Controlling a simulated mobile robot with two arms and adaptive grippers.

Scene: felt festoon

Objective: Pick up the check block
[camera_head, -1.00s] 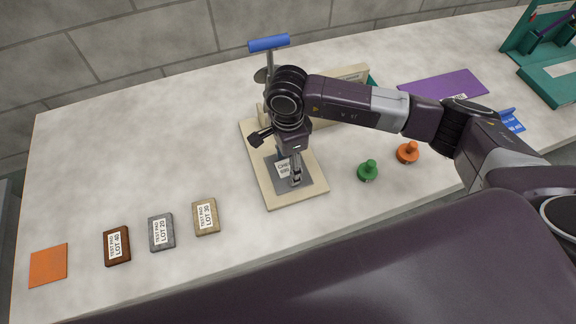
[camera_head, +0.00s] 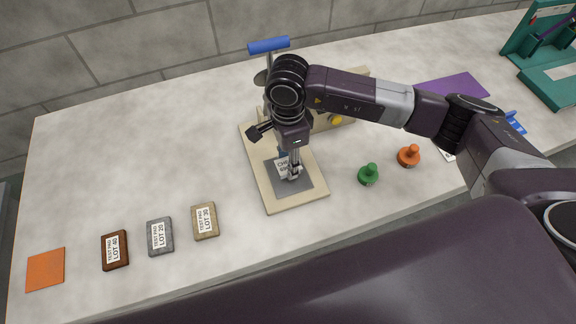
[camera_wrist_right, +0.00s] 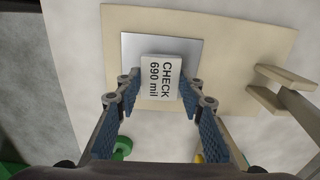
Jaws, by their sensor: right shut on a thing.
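The check block (camera_wrist_right: 161,76) is a small white block labelled "CHECK 690 mil" in the right wrist view. My right gripper (camera_head: 293,172) is shut on it, with a blue-padded finger at each side. In the head view the block (camera_head: 283,166) is partly hidden behind the fingers. It is over the grey plate (camera_head: 296,187) of the cream stand (camera_head: 306,202) and looks slightly raised, though the gap is hard to judge. My left gripper is not in view.
A press with a blue handle (camera_head: 269,44) stands behind the gripper. Green (camera_head: 368,175) and orange (camera_head: 409,156) knobs stand to the right. Three test pads, brown (camera_head: 115,251), grey (camera_head: 160,238) and tan (camera_head: 205,221), and an orange square (camera_head: 46,269) lie left. The table between is clear.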

